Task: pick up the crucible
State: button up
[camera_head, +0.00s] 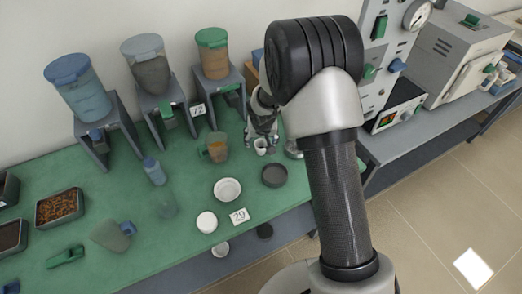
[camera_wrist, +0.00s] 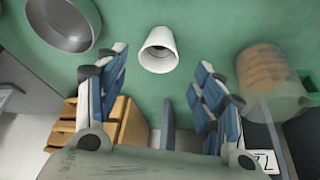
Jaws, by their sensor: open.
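The crucible is a small white cup (camera_head: 261,147) on the green bench, just below my gripper (camera_head: 262,134) in the head view. My gripper (camera_wrist: 160,68) is open and empty there, with one blue-and-grey finger to the left and one to the right of the crucible's line. The crucible appears slightly beyond the fingertips, and I see no contact. How far the fingertips are above the bench is hard to tell.
A measuring jug with orange contents (camera_head: 216,147) stands left of the crucible; a metal bowl (camera_wrist: 62,22) lies on its other side. A dark dish (camera_head: 274,175) and a white bowl (camera_head: 228,189) sit nearer the front. Hopper stands (camera_head: 213,97) line the back. Wooden drawers (camera_wrist: 122,125) show below the fingers.

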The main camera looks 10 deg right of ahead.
aim_at(261, 144)
jog(key=shift+b+x, duration=0.9)
jog(key=shift+x, duration=2.15)
jog(key=shift+s+d, duration=0.1)
jog(key=shift+s, duration=0.05)
jog(key=c, duration=1.1)
